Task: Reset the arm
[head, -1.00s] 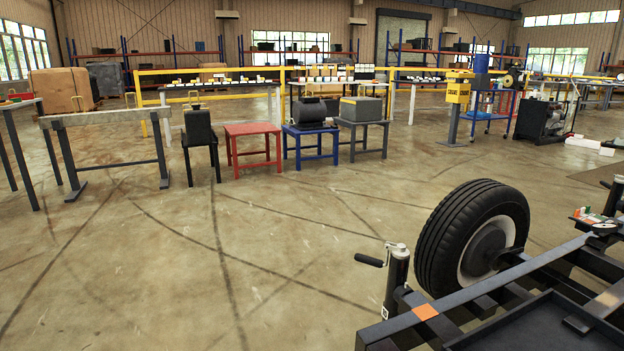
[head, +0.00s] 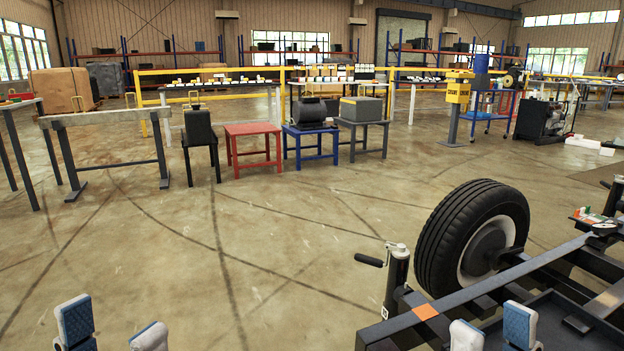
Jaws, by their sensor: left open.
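My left gripper (head: 112,331) shows at the bottom left of the head view, with its two blue-and-white fingertips apart and nothing between them. My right gripper (head: 493,332) shows at the bottom right, also with its fingertips apart. In the picture it overlaps the dark trailer frame (head: 460,303); I cannot tell how far above or in front of the frame it is. Only the fingertips of both grippers show; the arms are below the picture.
The trailer's wheel (head: 440,240) and crank jack (head: 397,275) stand at the right. A red table (head: 252,130), a blue table (head: 310,131) and a grey sawhorse bench (head: 105,118) stand farther back. The floor at centre and left is clear.

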